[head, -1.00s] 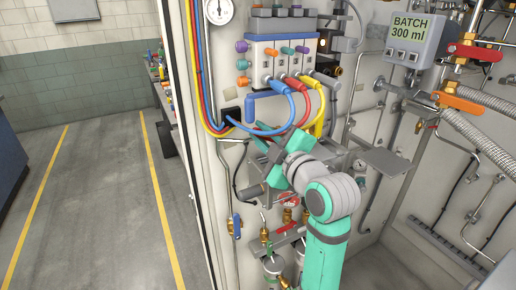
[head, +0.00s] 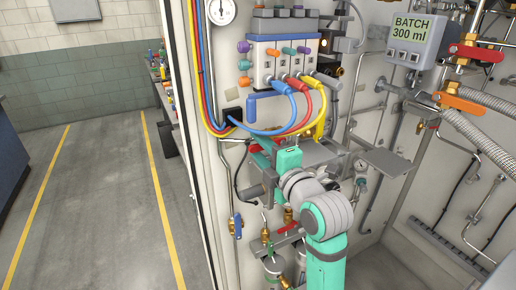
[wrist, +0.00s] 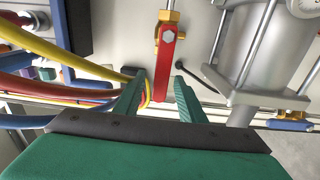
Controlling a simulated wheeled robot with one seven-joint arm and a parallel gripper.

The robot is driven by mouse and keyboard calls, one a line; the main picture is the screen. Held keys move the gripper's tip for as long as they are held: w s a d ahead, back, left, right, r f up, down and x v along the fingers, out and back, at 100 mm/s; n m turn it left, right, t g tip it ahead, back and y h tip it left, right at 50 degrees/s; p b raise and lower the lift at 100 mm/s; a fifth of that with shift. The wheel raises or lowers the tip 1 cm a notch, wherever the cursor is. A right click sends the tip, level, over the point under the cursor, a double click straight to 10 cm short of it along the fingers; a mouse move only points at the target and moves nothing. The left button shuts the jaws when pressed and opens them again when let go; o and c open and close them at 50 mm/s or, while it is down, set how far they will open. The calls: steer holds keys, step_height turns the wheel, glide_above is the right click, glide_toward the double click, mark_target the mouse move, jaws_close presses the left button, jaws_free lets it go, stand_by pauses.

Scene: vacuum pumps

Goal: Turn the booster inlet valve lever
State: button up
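A red valve lever (wrist: 168,65) on a brass fitting (wrist: 168,17) shows in the wrist view, its free end pointing toward my gripper (wrist: 159,78). The two green fingers are open, one on each side of the lever's lower part, with gaps visible on both sides. I cannot tell how deep the lever sits between the fingers. No label shows that this is the booster inlet valve.
Blue, red and yellow hoses (head: 319,115) hang just above my gripper and pass close on the left in the wrist view (wrist: 50,75). A grey cylinder (wrist: 262,45) stands on the right. Other red and orange levers (head: 462,103) are at the right. The floor at left is clear.

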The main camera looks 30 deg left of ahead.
steer(key=shift+v, duration=0.9)
steer(key=shift+v, duration=2.95)
steer(key=shift+w, duration=0.15)
